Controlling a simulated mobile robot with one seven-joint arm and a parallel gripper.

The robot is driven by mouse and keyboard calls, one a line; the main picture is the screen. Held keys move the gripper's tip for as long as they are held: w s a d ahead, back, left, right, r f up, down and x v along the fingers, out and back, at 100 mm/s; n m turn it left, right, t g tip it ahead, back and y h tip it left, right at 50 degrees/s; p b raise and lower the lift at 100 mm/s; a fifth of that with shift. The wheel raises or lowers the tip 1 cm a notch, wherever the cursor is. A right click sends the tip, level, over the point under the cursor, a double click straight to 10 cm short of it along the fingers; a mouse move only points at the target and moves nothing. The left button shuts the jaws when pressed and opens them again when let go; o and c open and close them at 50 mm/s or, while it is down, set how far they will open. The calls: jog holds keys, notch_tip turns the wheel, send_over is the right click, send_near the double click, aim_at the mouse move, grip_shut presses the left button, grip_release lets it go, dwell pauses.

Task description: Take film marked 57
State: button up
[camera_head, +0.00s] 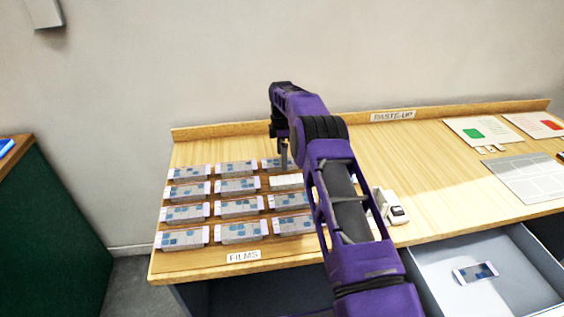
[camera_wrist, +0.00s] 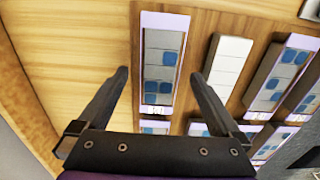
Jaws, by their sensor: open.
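Several films, grey strips with blue squares and pale lilac ends, lie in rows on the wooden table by the FILMS label (camera_head: 243,256). Their numbers are too small to read, so I cannot tell which is marked 57. My gripper (camera_head: 284,160) is over the back row in the head view. In the wrist view my gripper (camera_wrist: 160,75) is open and empty, its fingers on either side of one film (camera_wrist: 161,60). That film has a small unreadable mark near its lower end. My arm hides the right part of the film rows in the head view.
A plain white piece (camera_wrist: 229,68) lies beside that film. A white device (camera_head: 393,207) stands right of my arm. An open drawer (camera_head: 440,265) holds a loose film (camera_head: 475,272). Boards with green and red squares lie near the PASTE-UP label (camera_head: 393,116). A low ledge (camera_head: 215,130) edges the back.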

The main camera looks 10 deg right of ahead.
jog(key=c, duration=1.4)
jog(key=shift+r, duration=0.15)
